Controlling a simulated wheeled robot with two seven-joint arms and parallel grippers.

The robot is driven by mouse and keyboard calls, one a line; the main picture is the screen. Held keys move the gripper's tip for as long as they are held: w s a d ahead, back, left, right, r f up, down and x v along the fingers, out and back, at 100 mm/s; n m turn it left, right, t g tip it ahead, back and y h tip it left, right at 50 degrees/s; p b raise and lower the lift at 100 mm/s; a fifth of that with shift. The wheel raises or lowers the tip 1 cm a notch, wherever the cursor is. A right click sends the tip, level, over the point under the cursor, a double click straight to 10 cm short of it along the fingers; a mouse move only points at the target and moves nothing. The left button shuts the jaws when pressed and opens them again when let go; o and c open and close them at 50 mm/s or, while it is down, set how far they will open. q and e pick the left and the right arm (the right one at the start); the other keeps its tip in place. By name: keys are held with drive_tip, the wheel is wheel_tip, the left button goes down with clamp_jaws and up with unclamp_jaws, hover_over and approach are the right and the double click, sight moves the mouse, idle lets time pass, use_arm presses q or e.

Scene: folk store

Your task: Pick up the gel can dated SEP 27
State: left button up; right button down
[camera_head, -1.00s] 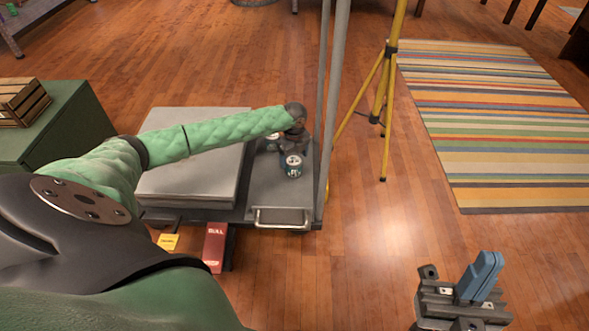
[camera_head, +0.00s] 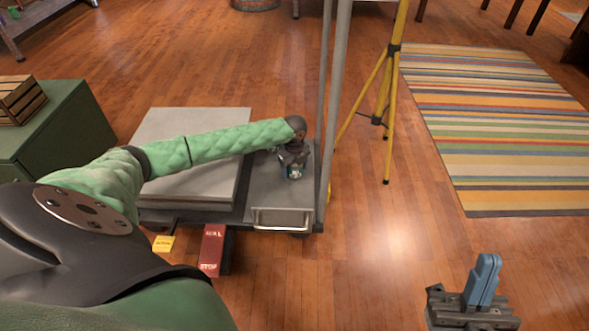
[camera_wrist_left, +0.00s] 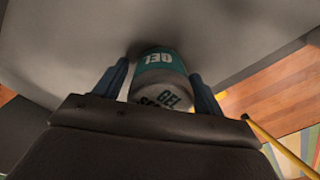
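A gel can (camera_head: 294,172) with a teal and white label stands on the grey cart. In the left wrist view the can (camera_wrist_left: 160,78) shows "GEL" on its side and on its pale top. A line under the top's "GEL" begins with what looks like "SE"; the rest is hidden by my gripper body. My left gripper (camera_head: 293,160) is down over the can, with a blue finger on each side in the left wrist view (camera_wrist_left: 160,82). The fingers look spread, and I see no clear grip. My right gripper (camera_head: 485,278) is away over the floor, its blue fingers overlapping.
A flat grey box (camera_head: 195,185) lies on the cart (camera_head: 255,205) left of the can. Cart posts (camera_head: 335,100) rise just right of my left gripper. A yellow tripod (camera_head: 387,110) stands beyond them. A red box (camera_head: 213,248) is at the cart's front.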

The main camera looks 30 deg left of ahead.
use_arm(q)
drive_tip(key=c, duration=0.8)
drive_tip(key=shift+r, duration=0.1)
drive_tip(key=shift+c, duration=0.2)
